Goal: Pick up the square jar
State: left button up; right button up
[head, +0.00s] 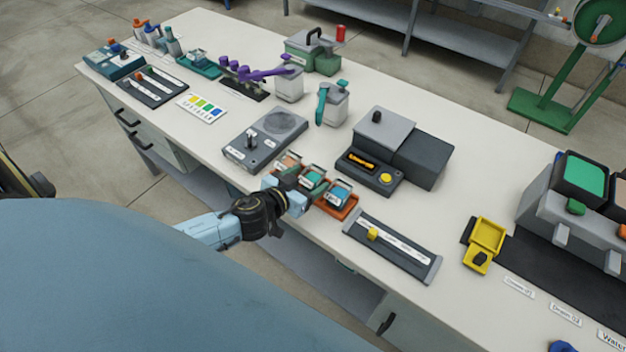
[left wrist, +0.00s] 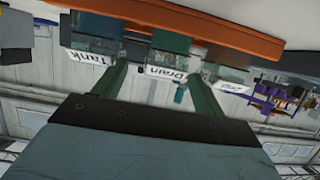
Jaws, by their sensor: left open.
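Three small square-looking jars sit in a row in an orange tray (head: 345,212) at the table's near edge: a peach one (head: 288,163), a green one (head: 312,178) and a blue one (head: 339,194). I cannot tell which one the task names. My left gripper (head: 297,191) is at the tray's near side, close to the green jar. In the left wrist view, upside down, my open fingers (left wrist: 160,78) point at the middle jar (left wrist: 170,43), whose label reads Drain, with one finger towards each side. Contact is not visible. The neighbouring label reads Tank (left wrist: 90,57). My right gripper is out of view.
Behind the tray stand a grey scale-like device (head: 264,138) and a dark machine with a yellow button (head: 410,150). A dark slider panel (head: 392,247) lies right of the tray. Bare tabletop lies right of the dark machine.

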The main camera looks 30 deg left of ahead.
aim_at(318, 171)
pick_arm(q)
jog(key=shift+a+x, duration=0.2)
jog(key=shift+x, duration=2.55)
jog(key=shift+c, duration=0.4)
grip_shut()
